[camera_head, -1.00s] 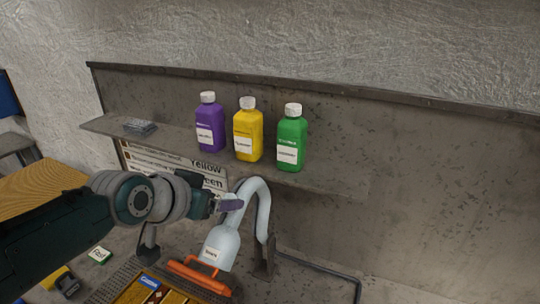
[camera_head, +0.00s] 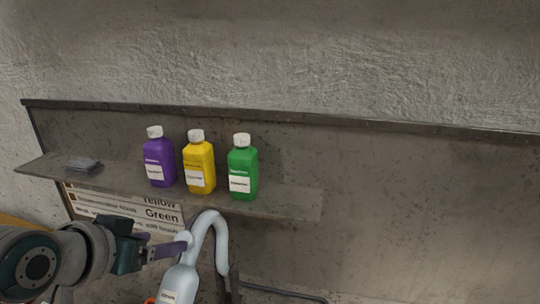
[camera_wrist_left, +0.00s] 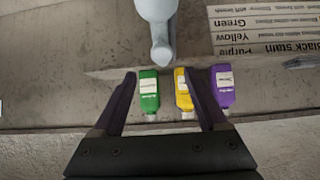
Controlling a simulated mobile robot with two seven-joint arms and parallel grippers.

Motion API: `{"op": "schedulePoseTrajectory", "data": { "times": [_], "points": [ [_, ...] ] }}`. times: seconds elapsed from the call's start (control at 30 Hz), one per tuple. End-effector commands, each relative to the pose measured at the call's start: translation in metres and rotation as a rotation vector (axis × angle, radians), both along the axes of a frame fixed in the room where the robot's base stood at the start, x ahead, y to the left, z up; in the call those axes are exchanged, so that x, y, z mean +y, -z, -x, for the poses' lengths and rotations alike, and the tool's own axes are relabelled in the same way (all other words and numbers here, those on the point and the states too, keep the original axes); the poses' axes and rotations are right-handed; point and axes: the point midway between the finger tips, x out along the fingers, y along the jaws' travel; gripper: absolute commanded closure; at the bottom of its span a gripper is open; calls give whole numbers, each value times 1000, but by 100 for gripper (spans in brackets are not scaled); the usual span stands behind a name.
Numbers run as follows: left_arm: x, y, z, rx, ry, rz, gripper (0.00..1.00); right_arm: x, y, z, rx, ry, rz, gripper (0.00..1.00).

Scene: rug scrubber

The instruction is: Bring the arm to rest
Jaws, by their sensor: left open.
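The scrubber's pale rounded part (camera_wrist_left: 157,22) shows at the top centre of that view. I cannot tell whether a finger touches the hose. My right gripper is not in view.
A purple bottle (camera_head: 158,160), a yellow bottle (camera_head: 199,165) and a green bottle (camera_head: 242,170) stand upright on the shelf (camera_head: 290,204). A small grey stack (camera_head: 84,165) lies at its left. A sign with colour words (camera_head: 160,215) hangs below. The wall at right is clear.

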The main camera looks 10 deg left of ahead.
Motion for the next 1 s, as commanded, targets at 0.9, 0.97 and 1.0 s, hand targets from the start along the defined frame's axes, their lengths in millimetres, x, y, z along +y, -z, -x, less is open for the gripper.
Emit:
{"op": "schedulePoseTrajectory", "data": {
  "times": [0.9, 0.97, 1.0],
  "points": [
    [-55, -57, 263, 583, 67, -104, 24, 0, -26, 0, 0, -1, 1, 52],
    [-55, -57, 263, 582, 67, -104, 24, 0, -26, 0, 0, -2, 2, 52],
    [-55, -57, 263, 582, 67, -104, 24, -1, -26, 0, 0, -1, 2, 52]
  ]
}}
